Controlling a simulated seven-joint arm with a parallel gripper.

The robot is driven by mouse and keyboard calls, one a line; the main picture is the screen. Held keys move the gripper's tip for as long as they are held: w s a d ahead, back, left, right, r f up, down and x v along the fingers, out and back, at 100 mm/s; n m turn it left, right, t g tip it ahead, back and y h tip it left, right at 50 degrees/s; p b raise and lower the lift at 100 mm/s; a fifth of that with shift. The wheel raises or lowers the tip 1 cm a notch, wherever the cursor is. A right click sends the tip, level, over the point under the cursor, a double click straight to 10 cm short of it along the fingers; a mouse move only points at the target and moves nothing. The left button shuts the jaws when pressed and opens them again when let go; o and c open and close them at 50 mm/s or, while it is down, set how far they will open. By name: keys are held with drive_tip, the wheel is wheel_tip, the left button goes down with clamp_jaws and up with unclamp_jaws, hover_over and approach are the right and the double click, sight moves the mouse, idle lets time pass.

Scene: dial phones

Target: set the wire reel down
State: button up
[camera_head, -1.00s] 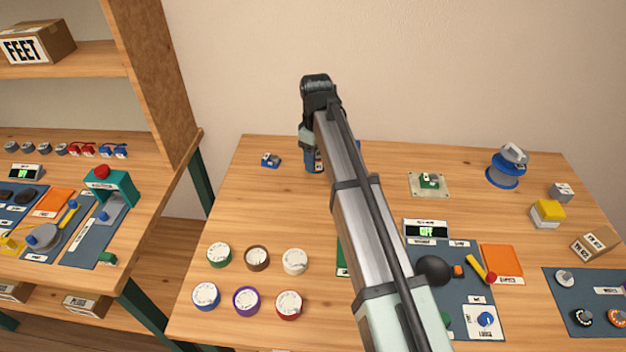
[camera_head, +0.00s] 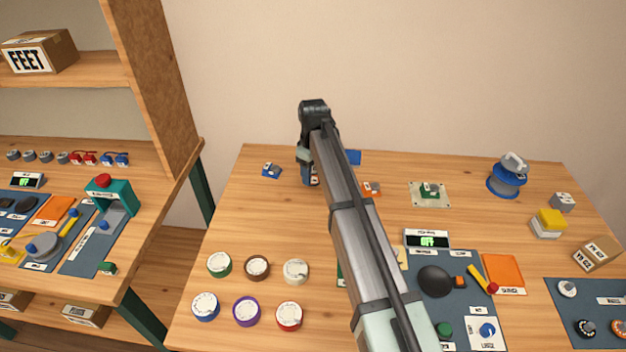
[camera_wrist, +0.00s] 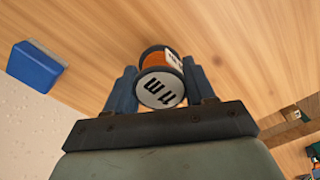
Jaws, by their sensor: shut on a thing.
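The wire reel (camera_wrist: 161,87) shows in the wrist view, with orange wire between dark rims and a white lettered end face toward the camera. My gripper (camera_wrist: 158,76) is shut on it, one blue finger on each side. The wooden table (camera_wrist: 120,30) lies behind the reel; I cannot tell whether the reel touches it. In the head view my gripper (camera_head: 309,173) is low over the back left part of the table, and my arm mostly hides the gripper and the reel.
A blue block (camera_wrist: 35,66) lies near the gripper. A small blue part (camera_head: 271,170) is to its left, an orange part (camera_head: 372,188) and a green board (camera_head: 430,194) to its right. Several round tins fill the front left.

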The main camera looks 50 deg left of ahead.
sight(313, 180)
drive_tip(key=shift+f, duration=1.6)
drive_tip(key=shift+f, duration=0.15)
drive_tip(key=o, duration=1.1)
wheel_tip(313, 180, up, 12)
drive_tip(key=shift+r, duration=0.2)
